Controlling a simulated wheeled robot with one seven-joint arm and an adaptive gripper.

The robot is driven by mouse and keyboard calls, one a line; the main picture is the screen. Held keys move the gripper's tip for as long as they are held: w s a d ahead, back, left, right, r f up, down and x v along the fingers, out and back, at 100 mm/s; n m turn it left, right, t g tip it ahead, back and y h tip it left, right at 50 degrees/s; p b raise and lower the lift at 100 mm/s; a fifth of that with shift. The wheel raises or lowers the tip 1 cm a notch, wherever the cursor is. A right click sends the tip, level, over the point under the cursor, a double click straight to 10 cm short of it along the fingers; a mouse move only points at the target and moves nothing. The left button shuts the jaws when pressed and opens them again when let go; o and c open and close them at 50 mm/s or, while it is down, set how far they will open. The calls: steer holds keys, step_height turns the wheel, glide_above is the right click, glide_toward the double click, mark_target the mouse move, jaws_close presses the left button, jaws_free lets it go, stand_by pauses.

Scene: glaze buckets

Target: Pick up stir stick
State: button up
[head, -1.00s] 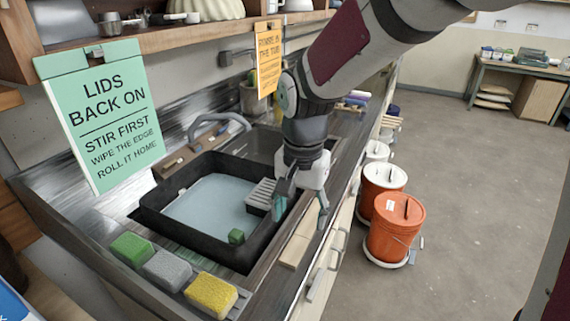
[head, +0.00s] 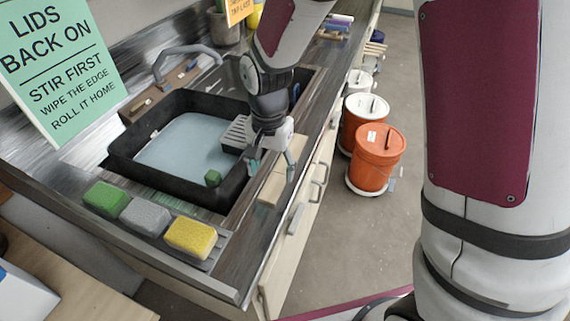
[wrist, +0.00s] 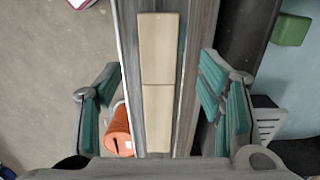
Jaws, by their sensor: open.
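A flat, pale beige strip (head: 270,186) lies along the front edge of the counter. In the wrist view this strip (wrist: 159,48) shows a seam across its middle; I cannot tell for sure whether it is the stir stick. No other clear stir stick can be made out.
A black basin (head: 122,152) of pale water stands in the sink with a grey slatted rack (head: 236,134) and a green block (head: 212,178). Green (head: 106,198), grey (head: 146,216) and yellow (head: 190,238) sponges lie in front. Orange buckets (head: 376,165) stand on the floor at right.

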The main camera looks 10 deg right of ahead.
mark_target(274, 184)
steer(key=f, duration=0.5)
steer(key=shift+w+d, duration=0.2)
steer(key=shift+d, duration=0.05)
jaws_close()
